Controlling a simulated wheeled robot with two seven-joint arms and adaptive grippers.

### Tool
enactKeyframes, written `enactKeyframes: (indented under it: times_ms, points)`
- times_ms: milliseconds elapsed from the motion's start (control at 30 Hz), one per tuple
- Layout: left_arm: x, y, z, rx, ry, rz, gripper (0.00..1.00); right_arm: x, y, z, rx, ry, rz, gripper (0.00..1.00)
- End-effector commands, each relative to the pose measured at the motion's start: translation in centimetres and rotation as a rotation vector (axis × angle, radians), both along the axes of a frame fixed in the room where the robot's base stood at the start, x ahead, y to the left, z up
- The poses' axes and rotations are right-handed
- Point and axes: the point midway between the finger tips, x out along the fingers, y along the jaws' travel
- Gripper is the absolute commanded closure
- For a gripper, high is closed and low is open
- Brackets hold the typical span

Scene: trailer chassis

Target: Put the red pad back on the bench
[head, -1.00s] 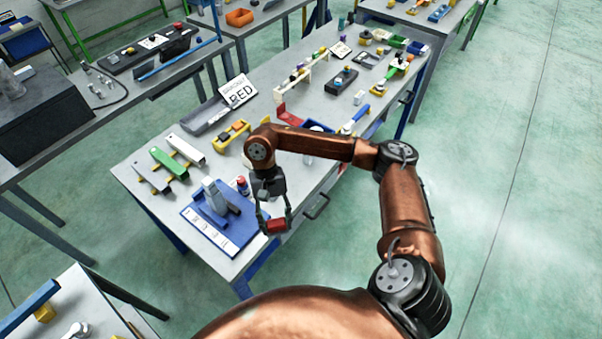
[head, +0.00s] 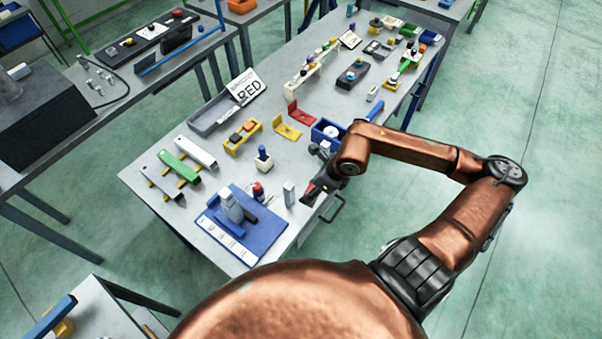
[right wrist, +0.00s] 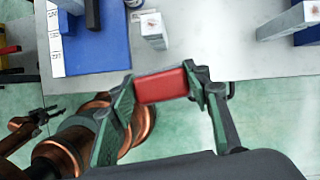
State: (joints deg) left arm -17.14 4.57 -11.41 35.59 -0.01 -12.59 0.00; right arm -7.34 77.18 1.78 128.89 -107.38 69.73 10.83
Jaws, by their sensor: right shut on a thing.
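The red pad (right wrist: 162,86) is a small red block held between the fingertips of my right gripper (right wrist: 162,88). In the head view, my right gripper (head: 314,192) is at the bench's near right edge, and the pad is mostly hidden. The bench (head: 284,162) is a grey-topped table; its top also shows in the right wrist view (right wrist: 205,40). There, the pad overlaps the bench's front edge; its height above the top is unclear. My left gripper (right wrist: 36,118) shows dark at the left of the wrist view, its opening unclear.
A blue mat (head: 262,238) with a grey-blue fixture lies at the bench's near end. A small grey block (head: 289,194) stands close to my right gripper. A red bracket (head: 300,114), yellow bracket (head: 287,131) and blue box (head: 326,133) stand farther back.

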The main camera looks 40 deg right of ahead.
Motion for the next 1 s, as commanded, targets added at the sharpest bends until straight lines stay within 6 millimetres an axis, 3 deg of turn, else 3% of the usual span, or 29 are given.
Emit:
enactKeyframes:
  times_ms: [200,367,667,800,1000]
  points:
    - [0.1,0.0,0.3,0.0,-0.001,-0.001,0.6,-0.4,-0.7,0.8,0.0,0.001,-0.141,0.78]
    - [0.1,0.0,0.8,0.0,-0.001,-0.001,0.6,1.4,-1.9,0.1,0.005,0.001,-0.164,0.78]
    - [-0.1,0.0,2.1,0.0,0.001,-0.001,0.6,7.5,-5.4,-3.0,0.007,0.002,-0.162,0.78]
    - [-0.1,0.0,2.4,0.0,0.001,-0.001,0.6,9.3,-6.4,-5.9,0.008,0.004,-0.159,0.78]
    - [-0.1,0.0,2.7,0.0,0.0,-0.001,0.6,10.9,-7.3,-8.1,0.005,0.003,-0.155,0.78]
